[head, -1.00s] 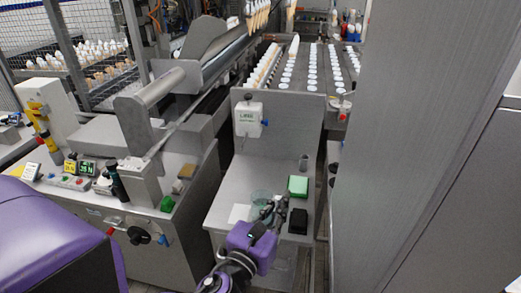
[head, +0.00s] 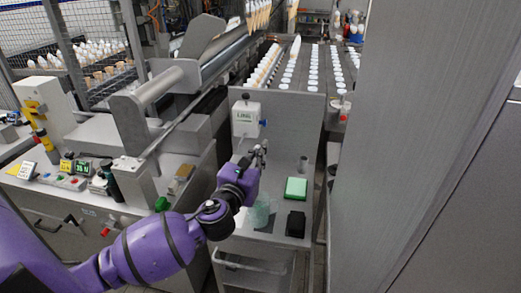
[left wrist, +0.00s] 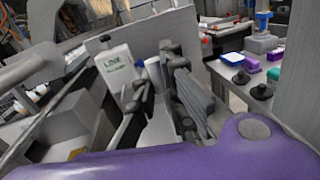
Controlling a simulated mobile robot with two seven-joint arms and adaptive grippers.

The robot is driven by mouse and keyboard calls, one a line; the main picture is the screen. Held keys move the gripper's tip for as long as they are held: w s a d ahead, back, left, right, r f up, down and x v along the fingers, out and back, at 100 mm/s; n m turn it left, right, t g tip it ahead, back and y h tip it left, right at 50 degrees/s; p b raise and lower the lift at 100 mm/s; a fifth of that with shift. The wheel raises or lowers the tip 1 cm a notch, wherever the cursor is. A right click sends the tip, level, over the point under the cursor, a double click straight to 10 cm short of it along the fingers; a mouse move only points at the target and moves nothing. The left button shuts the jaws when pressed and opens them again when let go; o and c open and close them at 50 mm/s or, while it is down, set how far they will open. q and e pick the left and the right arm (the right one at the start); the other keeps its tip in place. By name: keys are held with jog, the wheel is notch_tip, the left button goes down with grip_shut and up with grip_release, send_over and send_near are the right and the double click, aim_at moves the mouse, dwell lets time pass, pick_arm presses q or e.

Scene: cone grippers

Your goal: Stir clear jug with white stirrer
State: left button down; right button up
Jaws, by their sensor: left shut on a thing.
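The clear jug (head: 261,214), pale green and see-through, stands on the grey bench, just below and right of my left wrist in the head view. My left gripper (head: 260,152) is raised above the back of the bench, in front of the white LINE box. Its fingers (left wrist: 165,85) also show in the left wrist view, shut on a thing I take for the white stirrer. The stirrer is too small and too hidden to make out clearly. I cannot make out the jug in the left wrist view. My right gripper is not in view.
A green block (head: 296,188), a black block (head: 296,224) and a small grey cup (head: 303,163) stand right of the jug. The white LINE box (head: 246,119) hangs on the panel behind. A tall grey wall (head: 420,130) closes off the right side.

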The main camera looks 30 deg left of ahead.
pick_arm(q)
jog(key=shift+f+b, duration=0.3)
jog(key=shift+f, duration=0.6)
jog(key=shift+f+b, duration=0.55)
jog(key=shift+f, duration=0.55)
jog(key=shift+f+b, duration=0.35)
jog(key=shift+b, duration=0.05)
jog(key=shift+f+b, duration=0.8)
jog(key=shift+f, duration=0.8)
jog(key=shift+f+b, duration=0.85)
jog(key=shift+f, duration=0.85)
jog(key=shift+f+b, duration=0.65)
jog(key=shift+f, duration=0.35)
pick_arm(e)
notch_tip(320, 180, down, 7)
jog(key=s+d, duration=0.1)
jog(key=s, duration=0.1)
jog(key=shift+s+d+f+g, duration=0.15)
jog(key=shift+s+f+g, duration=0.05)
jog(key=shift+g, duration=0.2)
pick_arm(q)
jog(key=shift+w, duration=0.1)
